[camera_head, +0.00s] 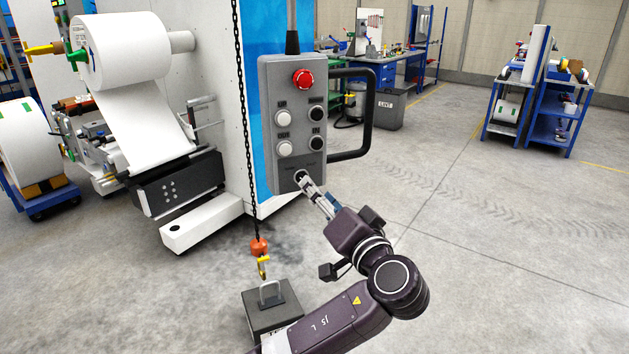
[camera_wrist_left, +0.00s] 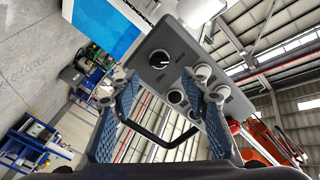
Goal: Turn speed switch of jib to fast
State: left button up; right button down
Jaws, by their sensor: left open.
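A grey control pendant (camera_head: 291,110) hangs in front of me with a red stop button, several black and white push buttons and a black rotary switch (camera_head: 300,175) near its lower end. My left gripper (camera_head: 303,183) is at that lower end, its fingertips partly covering the switch. In the left wrist view, the switch (camera_wrist_left: 159,58) is a round black knob with a light pointer mark, lying between and beyond the open fingers (camera_wrist_left: 160,78). Contact with the knob cannot be told. The labels around it are too small to read. My right gripper is not in view.
A black handle (camera_head: 368,115) juts from the pendant's right side. A black chain (camera_head: 243,140) hangs to its left, with an orange hook block (camera_head: 258,247) above a dark weight (camera_head: 272,311). A roll machine (camera_head: 135,50) stands at left.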

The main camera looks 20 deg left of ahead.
pick_arm(q)
jog(key=p+x, duration=0.1)
jog(key=x, duration=0.5)
jog(key=shift+w+a, duration=0.15)
jog(key=shift+f, duration=0.1)
jog(key=shift+c, duration=0.3)
grip_shut()
